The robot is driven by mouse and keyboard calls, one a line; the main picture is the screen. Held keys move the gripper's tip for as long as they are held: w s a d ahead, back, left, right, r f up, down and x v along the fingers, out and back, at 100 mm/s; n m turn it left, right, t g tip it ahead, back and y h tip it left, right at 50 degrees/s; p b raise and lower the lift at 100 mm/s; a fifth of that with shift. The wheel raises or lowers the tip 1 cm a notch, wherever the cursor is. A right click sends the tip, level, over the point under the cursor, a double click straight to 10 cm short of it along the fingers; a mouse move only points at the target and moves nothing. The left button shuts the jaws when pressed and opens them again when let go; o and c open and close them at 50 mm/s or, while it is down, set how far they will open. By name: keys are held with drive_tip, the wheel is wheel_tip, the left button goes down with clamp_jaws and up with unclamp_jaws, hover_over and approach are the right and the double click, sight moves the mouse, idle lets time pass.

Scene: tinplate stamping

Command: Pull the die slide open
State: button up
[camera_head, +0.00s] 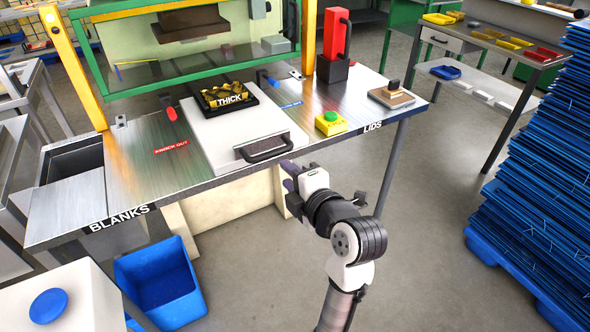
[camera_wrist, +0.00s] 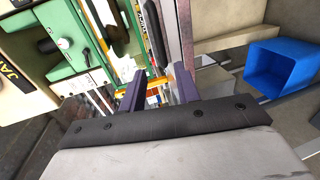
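The die slide (camera_head: 213,132) is a pale flat plate lying on the metal bench top below the green press frame. A black bar handle (camera_head: 265,149) is fixed at its front edge. A black and yellow die marked THICK (camera_head: 226,98) sits on the slide. My gripper (camera_head: 288,176) is just in front of and right of the handle, near the bench's front edge, and appears apart from it. In the wrist view its two purple fingers (camera_wrist: 159,88) are spread with nothing held between them. A dark bar beyond the fingertips looks like the handle (camera_wrist: 154,36).
A green button on a yellow box (camera_head: 330,122) and a red tool on a black block (camera_head: 336,45) stand right of the slide. A blue bin (camera_head: 162,284) sits on the floor below left. Blue stacked sheets (camera_head: 535,165) rise at right.

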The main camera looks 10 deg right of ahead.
drive_tip(key=p+v, duration=0.1)
drive_tip(key=p, duration=0.4)
drive_tip(key=shift+s+r, duration=0.15)
drive_tip(key=shift+s, duration=0.25)
